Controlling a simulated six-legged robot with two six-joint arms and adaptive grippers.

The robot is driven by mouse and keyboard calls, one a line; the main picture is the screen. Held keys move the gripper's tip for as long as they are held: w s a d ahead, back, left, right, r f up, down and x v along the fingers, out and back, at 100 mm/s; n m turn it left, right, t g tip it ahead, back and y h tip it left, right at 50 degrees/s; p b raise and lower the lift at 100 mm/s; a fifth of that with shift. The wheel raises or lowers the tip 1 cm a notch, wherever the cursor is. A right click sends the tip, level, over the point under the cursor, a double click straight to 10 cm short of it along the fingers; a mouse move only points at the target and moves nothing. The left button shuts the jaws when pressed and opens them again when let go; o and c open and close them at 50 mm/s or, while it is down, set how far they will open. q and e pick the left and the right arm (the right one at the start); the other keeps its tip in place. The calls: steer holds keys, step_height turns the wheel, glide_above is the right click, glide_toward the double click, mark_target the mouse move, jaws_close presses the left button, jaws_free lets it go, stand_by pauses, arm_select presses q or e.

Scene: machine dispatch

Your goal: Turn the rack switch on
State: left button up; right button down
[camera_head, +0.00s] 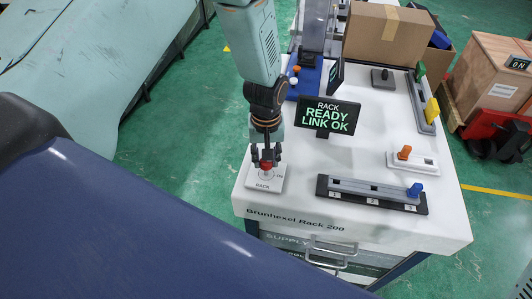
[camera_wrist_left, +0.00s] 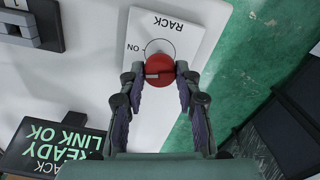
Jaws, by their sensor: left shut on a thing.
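The rack switch is a red round knob (camera_wrist_left: 160,70) on a white plate (camera_wrist_left: 180,25) marked RACK and ON. In the head view the plate (camera_head: 264,184) sits at the near left corner of the white cabinet top, with the red knob mostly hidden by the gripper. My left gripper (camera_head: 266,158) comes down from above onto the knob. In the left wrist view its two fingers (camera_wrist_left: 160,80) are closed against both sides of the knob. A small grey mark on the knob points toward the left of that view. My right gripper is not in view.
A black display (camera_head: 328,116) reading RACK READY LINK OK stands just right of my left arm. A dark slider strip (camera_head: 372,194) with a blue knob and an orange-handled switch (camera_head: 404,156) lie to the right. A cardboard box (camera_head: 388,34) stands behind.

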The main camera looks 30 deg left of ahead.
arm_select(q)
steer(key=shift+r+m+p, duration=0.1)
steer(key=shift+m+p, duration=0.25)
steer(key=shift+m, duration=1.15)
steer(key=o, duration=1.2)
steer(key=shift+s, duration=0.1)
steer(key=shift+c, duration=0.2)
